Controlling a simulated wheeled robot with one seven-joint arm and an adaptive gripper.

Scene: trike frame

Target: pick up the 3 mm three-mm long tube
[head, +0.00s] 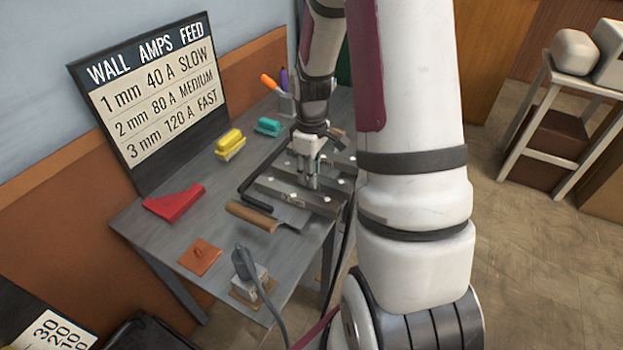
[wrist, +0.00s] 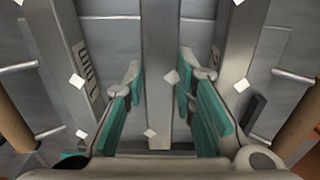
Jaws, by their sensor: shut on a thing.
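My gripper (head: 312,184) points down over several grey steel tubes near the right side of the workbench. In the wrist view, my gripper (wrist: 160,75) has its two teal-padded fingers on either side of the middle grey tube (wrist: 159,50), shut on it. I cannot read a thickness mark on this tube. A second grey tube (wrist: 62,50) with a dark-striped label lies to its left, and a third (wrist: 240,50) to its right. In the head view, the front grey tube (head: 290,198) shows, while my gripper and arm hide parts of the tubes.
The workbench (head: 180,232) also holds a red wedge (head: 175,204), yellow brush (head: 230,143), teal brush (head: 268,127), wooden-handled tool (head: 252,217), orange plate (head: 200,256) and a grey corded device (head: 246,265). A sign (head: 150,95) leans at the back.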

